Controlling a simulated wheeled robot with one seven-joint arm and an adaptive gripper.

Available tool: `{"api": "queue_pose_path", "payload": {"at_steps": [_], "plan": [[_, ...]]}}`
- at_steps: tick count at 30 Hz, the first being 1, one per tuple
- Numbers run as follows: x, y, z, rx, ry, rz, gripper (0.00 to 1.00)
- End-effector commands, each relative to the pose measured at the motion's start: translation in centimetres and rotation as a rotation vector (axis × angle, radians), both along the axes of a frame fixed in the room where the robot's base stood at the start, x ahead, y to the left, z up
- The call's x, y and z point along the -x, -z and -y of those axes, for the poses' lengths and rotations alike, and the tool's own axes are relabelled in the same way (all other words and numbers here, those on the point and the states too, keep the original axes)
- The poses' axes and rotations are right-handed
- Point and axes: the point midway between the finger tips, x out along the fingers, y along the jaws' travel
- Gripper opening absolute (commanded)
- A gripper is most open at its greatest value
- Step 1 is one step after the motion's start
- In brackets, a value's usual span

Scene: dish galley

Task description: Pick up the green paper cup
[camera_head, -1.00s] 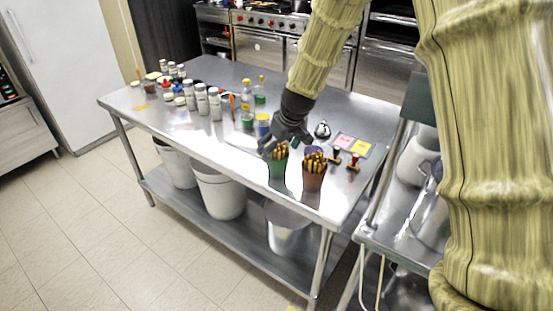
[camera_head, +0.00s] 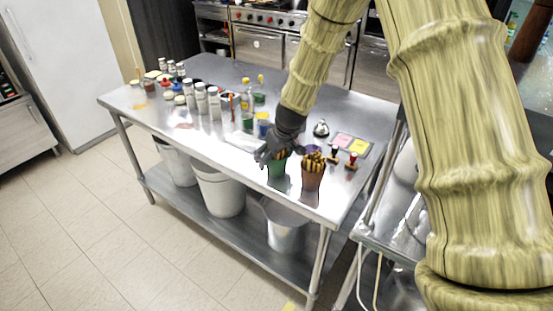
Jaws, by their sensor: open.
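I cannot tell whether the fingers touch the cup. A brown cup (camera_head: 312,180) with similar yellow sticks stands upright just to the right.
Stamps (camera_head: 351,161), a bell (camera_head: 321,128) and a pad with pink and yellow notes (camera_head: 359,146) lie to the right. Several bottles and jars (camera_head: 214,104) stand at the left and back. The table's front edge is close to the cups.

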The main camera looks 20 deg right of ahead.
Motion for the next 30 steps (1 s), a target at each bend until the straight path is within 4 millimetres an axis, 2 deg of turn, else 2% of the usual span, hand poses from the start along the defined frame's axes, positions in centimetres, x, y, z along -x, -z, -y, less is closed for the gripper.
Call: {"api": "queue_pose_path", "payload": {"at_steps": [3, 11, 23, 30], "plan": [[0.0, 0.0, 0.0, 0.0, 0.0, 0.0, 0.89], [0.0, 0.0, 0.0, 0.0, 0.0, 0.0, 0.43], [0.0, -0.1, 0.0, 0.0, 0.0, 0.0, 0.42], [0.0, -2.0, 0.0, 0.001, -0.002, 0.003, 0.42]]}}
